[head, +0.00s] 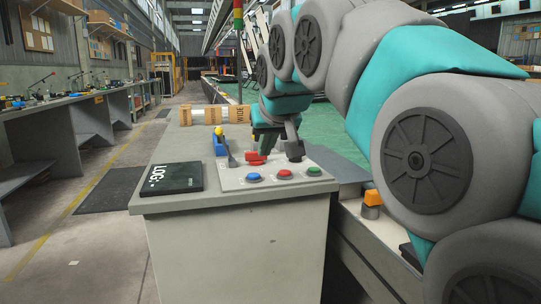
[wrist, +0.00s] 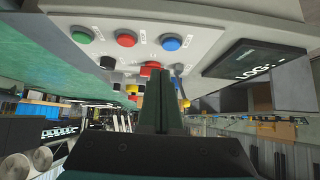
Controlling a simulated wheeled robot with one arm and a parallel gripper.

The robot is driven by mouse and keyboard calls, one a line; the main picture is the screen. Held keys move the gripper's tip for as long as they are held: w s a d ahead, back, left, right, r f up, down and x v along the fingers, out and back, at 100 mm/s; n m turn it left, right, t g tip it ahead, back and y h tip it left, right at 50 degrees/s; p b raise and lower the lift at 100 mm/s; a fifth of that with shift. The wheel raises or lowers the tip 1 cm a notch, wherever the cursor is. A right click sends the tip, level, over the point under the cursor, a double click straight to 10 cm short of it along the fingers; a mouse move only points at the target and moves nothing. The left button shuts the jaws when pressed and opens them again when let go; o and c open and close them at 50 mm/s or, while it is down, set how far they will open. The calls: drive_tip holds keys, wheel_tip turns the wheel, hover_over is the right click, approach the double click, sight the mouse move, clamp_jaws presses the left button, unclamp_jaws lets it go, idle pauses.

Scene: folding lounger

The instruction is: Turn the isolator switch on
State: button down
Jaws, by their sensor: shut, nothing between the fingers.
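A control panel (head: 234,183) sits on top of a grey cabinet. A red switch-like part (head: 257,157), possibly the isolator switch, shows on it behind the buttons. My gripper (head: 265,147) is right above or beside this part and partly hides it. In the wrist view my gripper (wrist: 154,76) is shut and empty, its tips overlapping the red part (wrist: 147,67). I cannot tell whether they touch. The switch's position cannot be read.
Blue (head: 254,177), red (head: 285,173) and green (head: 314,171) buttons line the panel's front. A blue lever block (head: 220,146) with a yellow knob stands left of my gripper. A black logbook (head: 173,178) and a roll (head: 209,115) lie on the cabinet.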

drive_tip(key=r, duration=0.2)
approach(251, 160)
drive_tip(key=f, duration=0.4)
drive_tip(key=shift+s, duration=0.2)
drive_tip(key=w, duration=0.3)
drive_tip(key=shift+a+f, duration=0.15)
drive_tip(key=shift+a, duration=0.25)
drive_tip(key=shift+w+a, duration=0.1)
drive_tip(key=shift+w, duration=0.6)
